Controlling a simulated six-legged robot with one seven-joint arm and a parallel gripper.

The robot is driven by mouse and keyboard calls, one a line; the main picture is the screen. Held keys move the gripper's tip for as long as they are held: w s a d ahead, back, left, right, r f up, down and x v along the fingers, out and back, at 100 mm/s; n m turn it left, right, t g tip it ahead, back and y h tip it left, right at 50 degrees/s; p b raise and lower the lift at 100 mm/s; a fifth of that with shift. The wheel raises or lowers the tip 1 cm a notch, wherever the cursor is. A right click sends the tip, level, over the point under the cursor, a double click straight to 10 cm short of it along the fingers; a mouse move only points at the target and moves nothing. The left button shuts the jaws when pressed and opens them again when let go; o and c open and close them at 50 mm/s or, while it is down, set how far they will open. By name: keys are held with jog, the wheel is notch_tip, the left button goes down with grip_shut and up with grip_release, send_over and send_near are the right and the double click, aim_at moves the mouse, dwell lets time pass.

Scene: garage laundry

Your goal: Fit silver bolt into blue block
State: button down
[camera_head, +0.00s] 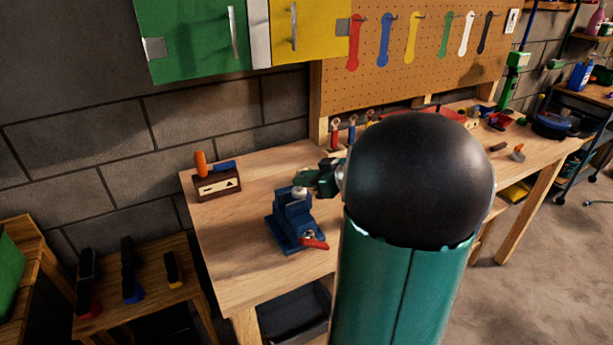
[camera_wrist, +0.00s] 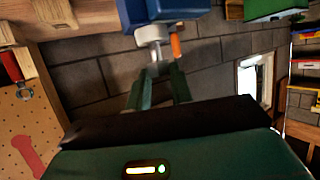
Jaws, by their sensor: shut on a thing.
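The blue block (camera_head: 293,215), a vise-like piece with a red handle, stands on the wooden workbench. The silver bolt (camera_head: 299,193) shows as a pale round piece at its top. In the wrist view the silver bolt (camera_wrist: 151,34) lies against the blue block (camera_wrist: 168,9), its narrow part pointing toward my fingers. My gripper (camera_head: 309,181) is beside the block's top, to the right. In the wrist view my gripper (camera_wrist: 156,75) is shut on the silver bolt. I cannot tell how far the bolt sits in the block.
A wooden holder (camera_head: 218,184) with orange and blue handled tools stands at the bench's back left. Small tools (camera_head: 337,132) stand along the back under the pegboard (camera_head: 400,75). A lower wooden stand (camera_head: 135,300) is at left.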

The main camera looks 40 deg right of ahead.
jog(key=shift+f, duration=0.5)
jog(key=shift+f, duration=0.35)
jog(key=shift+f, duration=0.15)
jog(key=c, duration=1.1)
grip_release()
jog(key=shift+c, duration=0.2)
jog(key=shift+s, duration=0.1)
jog(key=v, duration=1.3)
jog(key=shift+s+r, duration=0.2)
jog(key=shift+s, duration=0.05)
